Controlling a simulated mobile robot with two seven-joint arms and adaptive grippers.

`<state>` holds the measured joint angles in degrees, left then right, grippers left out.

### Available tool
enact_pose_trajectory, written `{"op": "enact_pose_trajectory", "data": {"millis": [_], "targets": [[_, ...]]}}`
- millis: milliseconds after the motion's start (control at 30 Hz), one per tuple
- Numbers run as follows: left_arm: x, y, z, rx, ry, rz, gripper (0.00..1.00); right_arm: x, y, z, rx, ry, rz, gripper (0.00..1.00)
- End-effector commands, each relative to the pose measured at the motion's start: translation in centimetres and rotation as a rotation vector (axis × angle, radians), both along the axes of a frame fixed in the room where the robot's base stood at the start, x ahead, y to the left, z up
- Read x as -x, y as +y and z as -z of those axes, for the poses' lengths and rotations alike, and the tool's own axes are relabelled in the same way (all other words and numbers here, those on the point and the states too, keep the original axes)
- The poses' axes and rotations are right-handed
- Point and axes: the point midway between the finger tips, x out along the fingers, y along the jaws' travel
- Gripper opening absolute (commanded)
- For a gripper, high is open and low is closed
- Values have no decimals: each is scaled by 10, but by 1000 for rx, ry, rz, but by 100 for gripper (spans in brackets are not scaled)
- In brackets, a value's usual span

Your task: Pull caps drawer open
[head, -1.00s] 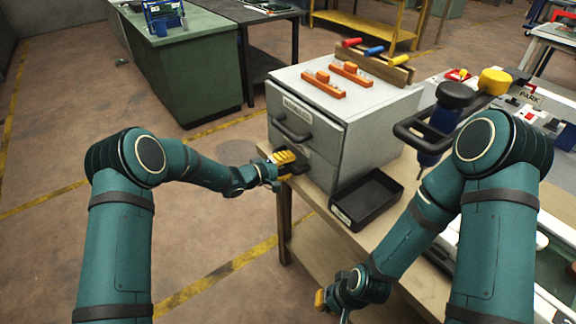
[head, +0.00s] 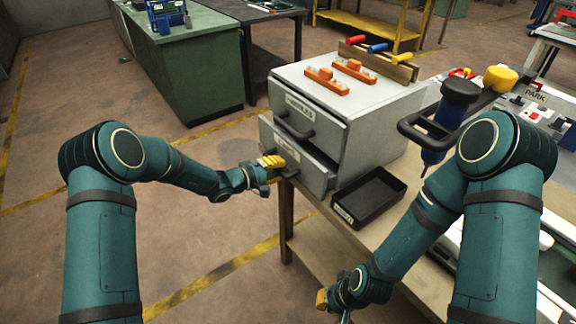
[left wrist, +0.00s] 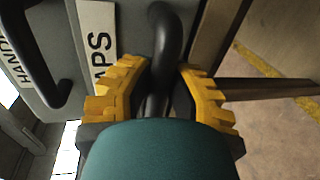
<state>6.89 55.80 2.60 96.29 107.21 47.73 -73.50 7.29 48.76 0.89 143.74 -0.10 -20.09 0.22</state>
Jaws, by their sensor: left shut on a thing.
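The grey cabinet (head: 387,117) stands on the wooden bench and has two drawers, one above the other. The lower drawer (head: 318,180) sticks out from the cabinet; its label ends in "APS" in the left wrist view (left wrist: 102,62). The upper drawer (head: 325,132), labelled "HANDLES", is almost flush with the front. My left gripper (head: 272,162) is shut on the black handle (left wrist: 163,62) of the lower drawer, with its yellow fingers on both sides of the bar. My right gripper (head: 322,298) hangs low at the bench's front; its fingers are too small to judge.
A black open tray (head: 345,216) sits on the bench right of the drawer. Orange parts (head: 328,80) and a rack of coloured handles (head: 378,60) lie on the cabinet. A blue-and-black tool (head: 452,110) is at the right. Floor left of the bench is clear.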

Motion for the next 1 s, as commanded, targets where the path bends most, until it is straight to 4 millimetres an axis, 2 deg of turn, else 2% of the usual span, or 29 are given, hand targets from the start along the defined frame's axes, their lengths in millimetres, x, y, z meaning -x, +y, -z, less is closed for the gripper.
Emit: {"op": "enact_pose_trajectory", "data": {"millis": [33,200,500,733,1000], "targets": [[7,12,2,-1,1,-4,0,-1,0,5,0,-1,0,0],[32,46,3,-2,1,-4,0,-2,0,15,1,-6,1,0],[68,95,2,-2,1,-3,0,-5,-1,29,3,-13,3,0],[83,115,1,0,2,-2,0,-7,-1,34,3,-16,4,0],[88,121,0,-1,1,1,0,-7,-1,35,3,-17,5,0]]}}
